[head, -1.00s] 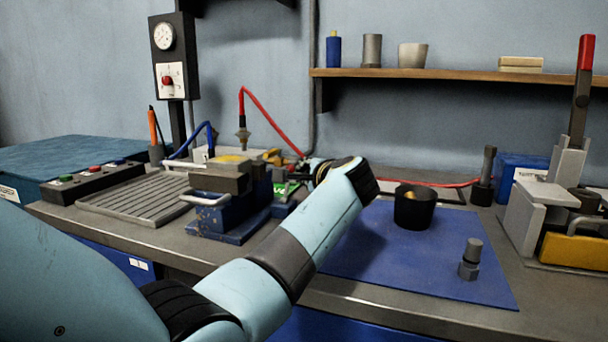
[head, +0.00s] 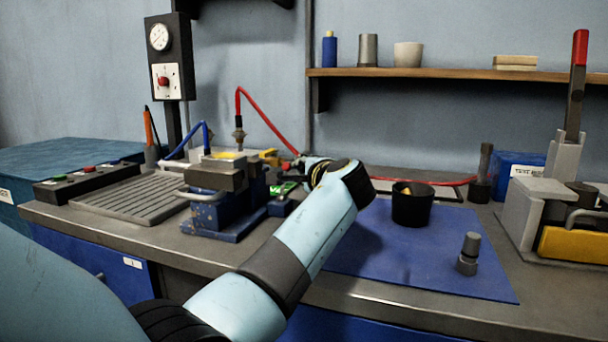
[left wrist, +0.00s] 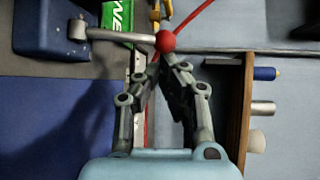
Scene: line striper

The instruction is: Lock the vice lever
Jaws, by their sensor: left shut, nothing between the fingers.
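The blue vice with grey jaws (head: 222,177) stands on the bench, left of my forearm. In the left wrist view, part of a blue body (left wrist: 52,28) shows at the upper left. From it a grey lever (left wrist: 118,36) runs across to a red ball knob (left wrist: 166,41). My left gripper (left wrist: 162,60) is shut and empty, with its fingertips close to the knob; whether they touch it I cannot tell. In the head view, the left gripper (head: 298,168) is mostly hidden behind my wrist, to the right of the vice. My right gripper is out of view.
A blue mat (head: 420,262) holds a black cup (head: 412,207) and a bolt-like part (head: 469,255). A press with a red-tipped lever (head: 578,85) stands at right. Red hose (head: 268,120) arcs behind the vice. A ribbed tray (head: 130,197) lies to the left.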

